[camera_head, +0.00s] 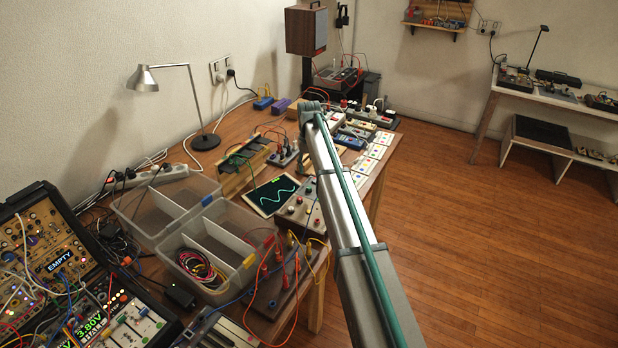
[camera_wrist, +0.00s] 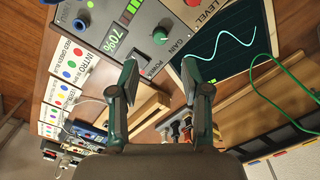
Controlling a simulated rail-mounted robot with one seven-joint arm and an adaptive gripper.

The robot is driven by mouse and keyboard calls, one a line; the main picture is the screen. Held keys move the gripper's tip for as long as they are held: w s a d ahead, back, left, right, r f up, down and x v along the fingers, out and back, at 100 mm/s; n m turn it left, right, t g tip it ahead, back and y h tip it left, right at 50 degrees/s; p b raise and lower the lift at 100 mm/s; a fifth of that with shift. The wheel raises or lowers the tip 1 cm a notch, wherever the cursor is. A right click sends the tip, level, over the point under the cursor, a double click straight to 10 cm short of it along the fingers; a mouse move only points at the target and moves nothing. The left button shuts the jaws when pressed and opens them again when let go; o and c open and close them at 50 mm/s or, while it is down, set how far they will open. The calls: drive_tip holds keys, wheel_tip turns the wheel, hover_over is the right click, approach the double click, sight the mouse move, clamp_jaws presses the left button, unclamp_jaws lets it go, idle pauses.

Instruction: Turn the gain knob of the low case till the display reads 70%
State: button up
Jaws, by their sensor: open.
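The low case (camera_wrist: 165,15) is a grey panel at the top of the wrist view, seen upside down. Its green gain knob (camera_wrist: 160,36) sits beside the word GAIN. The green display (camera_wrist: 117,38) on the case reads 70%, with a lit green bar near it. My gripper (camera_wrist: 159,66) is open, its two fingers spread on either side of the knob's line. The knob shows in the gap beyond the fingertips, with no visible contact. In the head view my arm hides the gripper, and I cannot clearly pick out the gain knob there.
A dark screen (camera_wrist: 228,42) with a pale wave lies beside the case. Printed cards (camera_wrist: 60,75) lie on the other side. In the head view, clear bins (camera_head: 205,235), a desk lamp (camera_head: 178,66) and cabled gear crowd the table. The wooden floor (camera_head: 480,240) is free at right.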

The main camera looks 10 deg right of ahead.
drive_tip(key=shift+r, duration=1.4)
